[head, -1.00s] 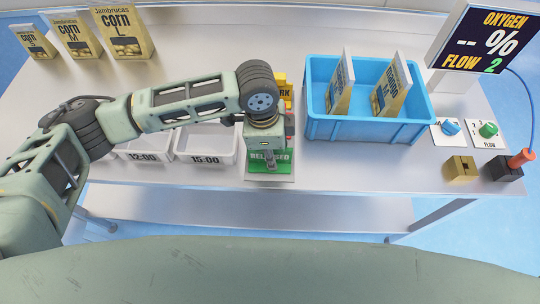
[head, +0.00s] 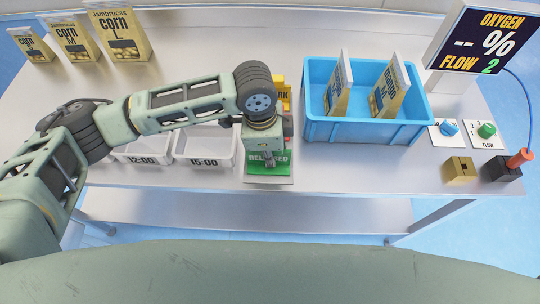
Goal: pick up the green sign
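The green sign (head: 268,170), with white lettering that reads in part "RELEASED", lies on a pale plate at the front edge of the table. My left gripper (head: 269,160) points down over its middle and hides part of the lettering. The fingertips are small and close to the sign. I cannot tell whether they touch it or how far apart they are. My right gripper is not in view.
Behind my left wrist a yellow sign (head: 285,98) is partly hidden. White trays marked 12:00 (head: 142,160) and 15:00 (head: 204,163) stand left. A blue bin (head: 365,131) with two pouches stands right. Corn pouches (head: 120,36) stand at back left.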

